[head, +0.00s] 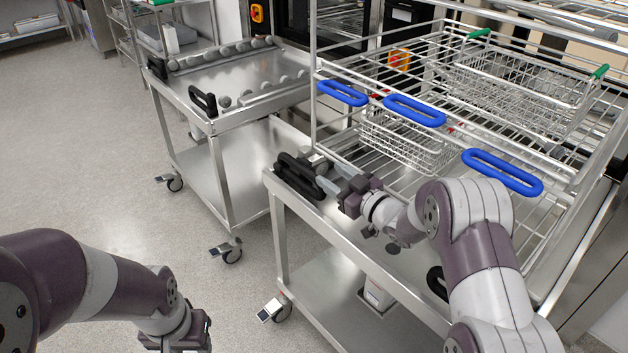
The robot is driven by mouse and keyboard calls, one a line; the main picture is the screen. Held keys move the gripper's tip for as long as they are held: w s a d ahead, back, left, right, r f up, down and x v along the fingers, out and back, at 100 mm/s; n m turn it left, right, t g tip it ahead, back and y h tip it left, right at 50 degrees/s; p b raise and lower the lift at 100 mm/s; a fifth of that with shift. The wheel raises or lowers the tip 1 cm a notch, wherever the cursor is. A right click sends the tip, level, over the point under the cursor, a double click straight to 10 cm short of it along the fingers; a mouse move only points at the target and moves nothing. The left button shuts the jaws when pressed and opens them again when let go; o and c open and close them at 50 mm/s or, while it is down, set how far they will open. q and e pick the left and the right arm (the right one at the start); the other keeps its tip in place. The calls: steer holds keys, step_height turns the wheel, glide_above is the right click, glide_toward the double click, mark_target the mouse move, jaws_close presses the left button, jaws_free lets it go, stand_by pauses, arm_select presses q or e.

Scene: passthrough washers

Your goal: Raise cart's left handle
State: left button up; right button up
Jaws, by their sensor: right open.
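The near steel cart (281,235) carries a wire rack. Its black left handle (298,176) is at the cart's front left corner. My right gripper (323,176) is open, its fingers pointing left at the right side of this handle. The fingertips are very close to the handle; I cannot tell whether they touch it. The cart's other black handle (436,283) is mostly hidden behind my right arm. My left gripper (180,338) is low at the bottom edge, partly cut off, away from the cart, and its fingers cannot be made out.
The wire rack has blue handles (415,110) along its front and wire baskets (520,88) inside. A second steel cart (220,120) with black handles stands behind to the left. Washer machines stand at the back. The grey floor (80,150) at left is clear.

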mark_target(314, 178)
steer(key=w+a+f, duration=0.1)
steer(key=w, duration=0.1)
steer(key=w+a+f, duration=0.1)
steer(key=a, duration=0.1)
steer(key=w+a+f+b, duration=0.1)
steer(key=w+f, duration=0.1)
steer(key=shift+w+a+f, duration=0.1)
steer(key=shift+w+a, duration=0.1)
steer(key=shift+w, duration=0.15)
jaws_close()
